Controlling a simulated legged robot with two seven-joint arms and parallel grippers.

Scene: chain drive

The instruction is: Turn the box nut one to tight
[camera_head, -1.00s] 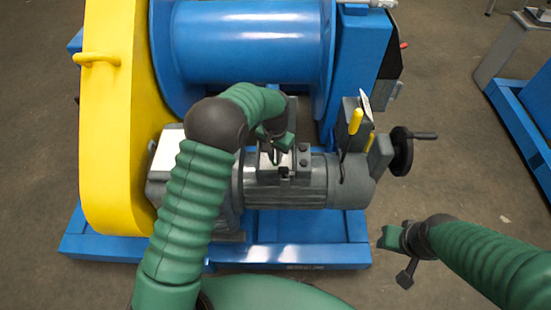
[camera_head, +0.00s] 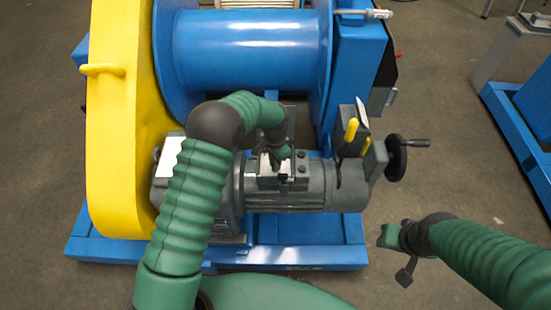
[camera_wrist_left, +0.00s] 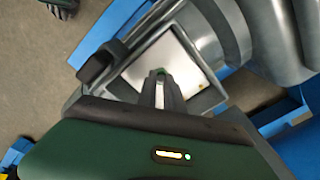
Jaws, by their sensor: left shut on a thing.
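My left gripper (camera_head: 280,154) is over the grey connection box (camera_head: 268,181) on top of the motor. In the left wrist view its narrow fingers (camera_wrist_left: 160,85) are together, with a small green tip between them. They are shut on what seems to be box nut one, which the fingers and hand hide. How far the nut is turned cannot be seen. Dark nuts (camera_head: 301,155) show at the box's right side. My right gripper (camera_head: 390,237) hangs clear of the machine at the lower right, and its jaw opening is too small to judge.
The yellow chain guard (camera_head: 115,130) stands left and the blue drum (camera_head: 255,48) behind. A handwheel (camera_head: 395,158) and yellow-handled lever (camera_head: 351,130) are right of the motor (camera_head: 315,187). The blue base frame (camera_head: 310,255) runs below.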

